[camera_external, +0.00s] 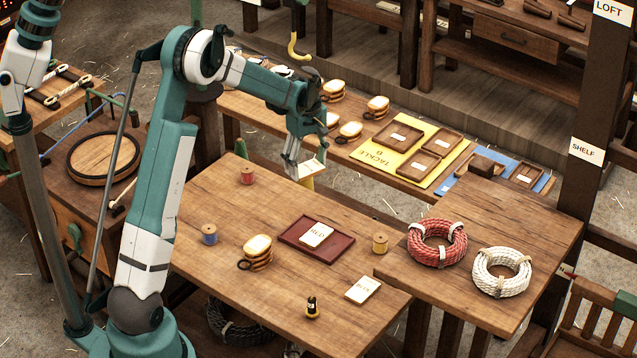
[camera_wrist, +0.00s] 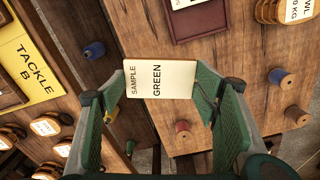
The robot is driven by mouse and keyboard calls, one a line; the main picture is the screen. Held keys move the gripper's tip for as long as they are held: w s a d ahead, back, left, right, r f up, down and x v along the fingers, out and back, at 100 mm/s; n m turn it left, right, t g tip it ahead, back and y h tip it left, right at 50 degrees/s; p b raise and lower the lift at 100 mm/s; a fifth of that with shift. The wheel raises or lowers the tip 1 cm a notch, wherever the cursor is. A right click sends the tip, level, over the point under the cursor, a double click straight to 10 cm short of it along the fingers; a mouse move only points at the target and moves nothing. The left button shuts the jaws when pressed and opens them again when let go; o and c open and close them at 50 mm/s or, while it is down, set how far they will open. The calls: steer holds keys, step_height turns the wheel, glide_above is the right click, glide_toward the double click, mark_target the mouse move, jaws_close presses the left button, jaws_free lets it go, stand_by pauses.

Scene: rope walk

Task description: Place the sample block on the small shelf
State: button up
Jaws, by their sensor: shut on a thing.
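The sample block is a pale, flat block (camera_external: 311,169) at the tip of my gripper (camera_external: 303,158), held above the far edge of the wooden table. In the wrist view the block (camera_wrist: 160,80) reads "SAMPLE GREEN" and sits between the two green fingers of my gripper (camera_wrist: 161,92). The fingers are shut on its sides. A "SHELF" sign (camera_external: 586,150) is on the dark post at the right; I cannot tell which surface it names.
Red (camera_external: 437,242) and white (camera_external: 501,271) rope coils lie at the right. A yellow "TACKLE B" mat (camera_external: 375,157) lies behind.

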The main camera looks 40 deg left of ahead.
steer(key=w+d+r+m+p, duration=0.2)
steer(key=d+r+m+p, duration=0.15)
steer(key=d+r, duration=0.7)
steer(key=w+d+r+m+p, duration=0.35)
steer(key=d+r, duration=0.25)
steer(key=d, duration=0.9)
steer(key=w+d+r+m+p, duration=0.2)
steer(key=d+r+p, duration=0.2)
steer(key=d+r, duration=0.65)
steer(key=s+d+r+m, duration=0.1)
steer(key=s+d+r, duration=0.1)
steer(key=s+d, duration=0.4)
steer(key=s+d+r+m+p, duration=0.1)
steer(key=s+d, duration=0.5)
steer(key=d, duration=1)
steer(key=s+d+r+m+p, duration=0.1)
steer(key=s+d+r+m, duration=0.2)
steer(key=s+d, duration=0.3)
steer(key=d, duration=0.5)
steer(key=shift+r, duration=0.2)
steer(key=shift+f, duration=0.1)
glide_above(499, 219)
steer(key=shift+f, duration=2.85)
steer(key=shift+d, duration=0.1)
steer(key=shift+f+p, duration=0.45)
steer(key=shift+f, duration=1.6)
